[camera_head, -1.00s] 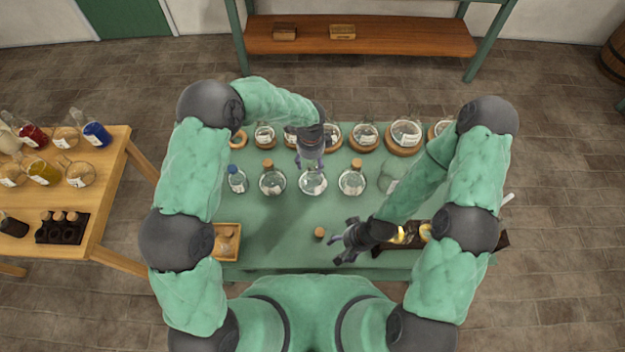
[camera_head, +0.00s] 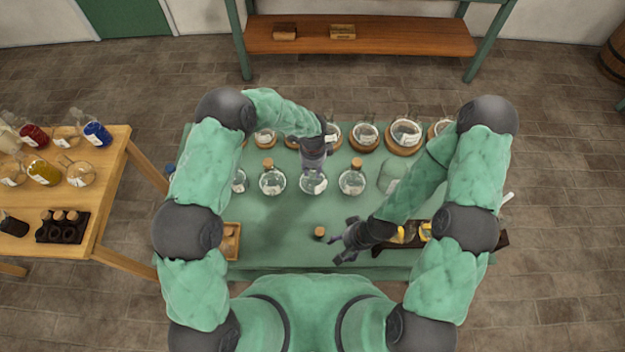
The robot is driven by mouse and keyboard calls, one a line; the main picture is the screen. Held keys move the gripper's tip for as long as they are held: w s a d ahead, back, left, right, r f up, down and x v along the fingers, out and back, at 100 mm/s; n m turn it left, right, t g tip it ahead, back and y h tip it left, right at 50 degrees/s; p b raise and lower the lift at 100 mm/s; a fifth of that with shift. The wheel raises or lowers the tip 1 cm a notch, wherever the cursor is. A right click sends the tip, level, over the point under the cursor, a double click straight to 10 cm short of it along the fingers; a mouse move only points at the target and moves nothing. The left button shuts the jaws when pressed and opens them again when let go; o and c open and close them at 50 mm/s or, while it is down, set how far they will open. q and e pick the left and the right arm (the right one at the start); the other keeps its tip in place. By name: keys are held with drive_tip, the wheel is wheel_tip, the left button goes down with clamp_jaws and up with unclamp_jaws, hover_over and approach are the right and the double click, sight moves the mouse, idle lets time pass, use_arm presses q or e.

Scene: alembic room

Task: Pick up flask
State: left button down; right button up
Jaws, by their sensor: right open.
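A clear round flask (camera_head: 313,184) with a white label stands in the front row on the green table. My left gripper (camera_head: 313,168) points down over this flask, its fingers at the neck. The neck is hidden behind the fingers, and I cannot tell whether they are closed on it. Corked flasks stand on either side, one to the left (camera_head: 272,183) and one to the right (camera_head: 352,183). My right gripper (camera_head: 340,245) is open and empty, low near the table's front edge. A loose cork (camera_head: 319,232) lies just left of it.
Several glass vessels on wooden stands (camera_head: 365,138) line the back of the green table (camera_head: 275,225). A small wooden tray (camera_head: 231,240) sits at the front left. A dark rack (camera_head: 400,243) is partly under my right arm. A side table (camera_head: 105,180) with bottles stands at the left.

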use_arm(q)
drive_tip(key=shift+r, duration=0.2)
idle(0.3)
drive_tip(key=s+r, duration=1.2)
drive_tip(key=s, duration=0.2)
drive_tip(key=shift+r, duration=0.3)
idle(0.6)
idle(1.2)
idle(0.3)
